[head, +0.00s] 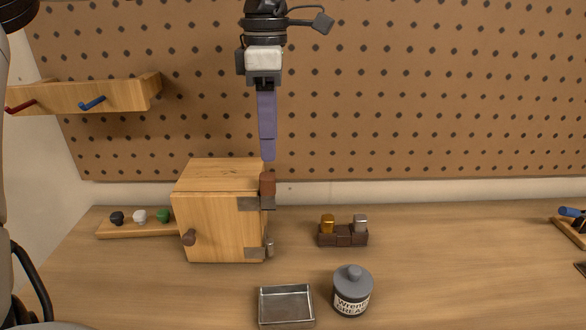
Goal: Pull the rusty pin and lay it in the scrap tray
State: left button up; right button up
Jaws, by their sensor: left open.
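A rusty brown pin (267,184) stands upright in the upper hinge (250,204) at the right front edge of a wooden box (217,225). A grey pin (269,249) sits in the lower hinge. The box door is closed, with a dark knob at its left. My left gripper (267,158) points down just above the rusty pin, its purple fingers seen edge-on and apart from the pin. It is open and appears empty. An empty metal tray (288,323) lies at the front of the bench. My right gripper is not in view.
A grease jar (352,292) stands right of the tray. A dark block (343,240) with a gold and a silver pin sits behind it. A strip with black, white and green knobs (140,228) is left of the box. The bench at right centre is clear.

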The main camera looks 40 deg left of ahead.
aim_at(268, 175)
pick_arm(q)
jog(key=f, duration=0.1)
jog(key=s+f, duration=0.1)
jog(key=f, duration=0.1)
jog(key=shift+s+f, duration=0.1)
jog(key=shift+f, duration=0.2)
jog(key=f, duration=0.3)
jog(key=f+p, duration=0.1)
jog(key=f, duration=0.1)
jog(key=shift+w+a+f, duration=0.2)
jog(key=shift+w+f, duration=0.1)
jog(key=shift+c, duration=0.2)
jog(key=c, duration=1.1)
